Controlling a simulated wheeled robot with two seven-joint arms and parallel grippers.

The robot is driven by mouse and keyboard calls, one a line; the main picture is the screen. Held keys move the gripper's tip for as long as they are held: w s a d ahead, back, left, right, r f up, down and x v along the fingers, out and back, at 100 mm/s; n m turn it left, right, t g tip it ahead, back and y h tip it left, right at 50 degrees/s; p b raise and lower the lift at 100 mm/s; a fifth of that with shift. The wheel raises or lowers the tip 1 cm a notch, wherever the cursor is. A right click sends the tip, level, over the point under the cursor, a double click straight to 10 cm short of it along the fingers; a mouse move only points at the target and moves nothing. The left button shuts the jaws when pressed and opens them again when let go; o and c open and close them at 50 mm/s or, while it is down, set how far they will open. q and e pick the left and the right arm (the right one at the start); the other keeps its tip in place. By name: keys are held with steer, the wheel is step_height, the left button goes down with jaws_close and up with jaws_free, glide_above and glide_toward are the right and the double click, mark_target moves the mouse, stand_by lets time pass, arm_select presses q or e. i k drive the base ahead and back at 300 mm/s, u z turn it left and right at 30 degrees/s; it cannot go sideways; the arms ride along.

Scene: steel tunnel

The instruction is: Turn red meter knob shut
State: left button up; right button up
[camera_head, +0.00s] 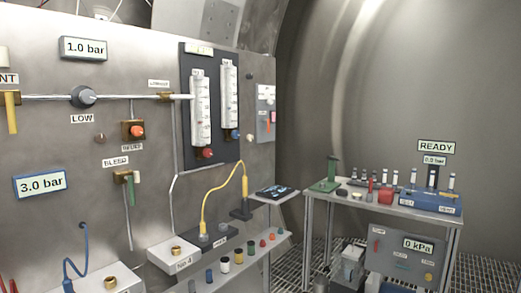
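The red meter knob (207,153) sits at the foot of the left flow meter tube (201,108) on a dark upright board (187,62). A second clear tube (228,95) stands to its right, with a blue knob (235,135) at its foot. Both tubes carry printed scales, too small to read. I cannot tell from this view how far the red knob is turned. Neither of my grippers is in view, and nothing covers the red knob.
An orange-red relief knob (137,132) and a green-handled bleed valve (129,190) are on the panel to the left. A yellow hose (207,200) arches below the meters. A shelf (230,272) of small fittings juts out below. A bench (400,210) stands at right.

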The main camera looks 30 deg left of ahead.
mark_target(207, 152)
steer(key=u, duration=0.45)
steer(key=i, duration=1.35)
steer(key=u, duration=1.05)
